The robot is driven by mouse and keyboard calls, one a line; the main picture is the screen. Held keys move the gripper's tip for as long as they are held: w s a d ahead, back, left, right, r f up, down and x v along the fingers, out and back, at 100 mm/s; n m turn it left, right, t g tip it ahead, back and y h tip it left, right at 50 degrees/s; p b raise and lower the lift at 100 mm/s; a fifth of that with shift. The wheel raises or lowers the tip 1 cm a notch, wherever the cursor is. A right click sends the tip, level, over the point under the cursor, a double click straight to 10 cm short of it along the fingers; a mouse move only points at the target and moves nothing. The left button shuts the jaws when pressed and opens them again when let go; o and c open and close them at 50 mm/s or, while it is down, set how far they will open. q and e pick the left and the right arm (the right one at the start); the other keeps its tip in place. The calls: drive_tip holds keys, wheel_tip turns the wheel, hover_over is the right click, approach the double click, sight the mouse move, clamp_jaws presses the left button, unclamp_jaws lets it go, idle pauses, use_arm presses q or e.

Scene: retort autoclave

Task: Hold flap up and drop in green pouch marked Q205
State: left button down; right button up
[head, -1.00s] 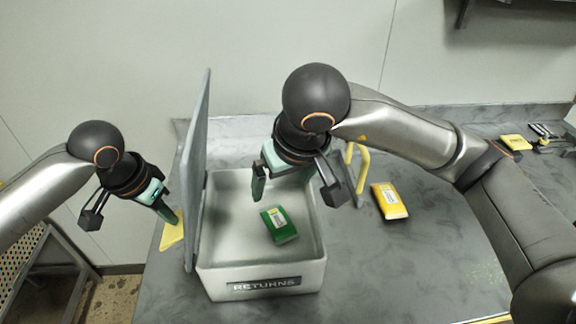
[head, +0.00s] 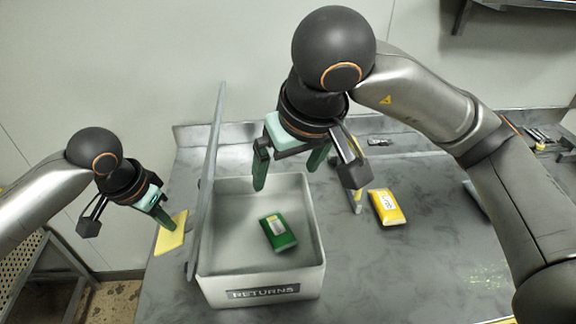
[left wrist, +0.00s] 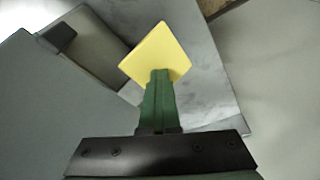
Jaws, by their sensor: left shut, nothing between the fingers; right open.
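A green pouch (head: 278,232) with a pale label lies on the floor of the white bin (head: 262,293) marked RETURNS; its code is too small to read. The grey flap (head: 207,190) stands nearly upright along the bin's left side. My left gripper (head: 171,226) is shut and empty, left of the flap and apart from it in the head view. Its closed green fingers also show in the left wrist view (left wrist: 158,98), in front of a yellow card. My right gripper (head: 287,178) is open and empty above the back of the bin.
A yellow pouch (head: 387,207) lies on the grey counter right of the bin. The yellow card (head: 170,234) is at the counter's left edge and also shows in the left wrist view (left wrist: 156,53). A perforated rack (head: 25,262) stands at lower left.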

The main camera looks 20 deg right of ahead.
use_arm(q)
drive_tip(key=shift+d+r+p, duration=0.2)
drive_tip(key=shift+r+p, duration=1.1)
drive_tip(key=shift+r, duration=0.15)
drive_tip(key=shift+w+p+v, duration=0.1)
drive_tip(key=shift+p+v, duration=0.4)
drive_tip(key=shift+v, duration=0.15)
drive_tip(key=shift+w+p+v, duration=0.15)
drive_tip(key=shift+p+v, duration=0.3)
drive_tip(key=shift+v, duration=0.25)
drive_tip(key=shift+d+r, duration=0.15)
drive_tip(key=shift+r, duration=0.1)
wheel_tip(320, 180, up, 8)
drive_tip(key=shift+r, duration=0.2)
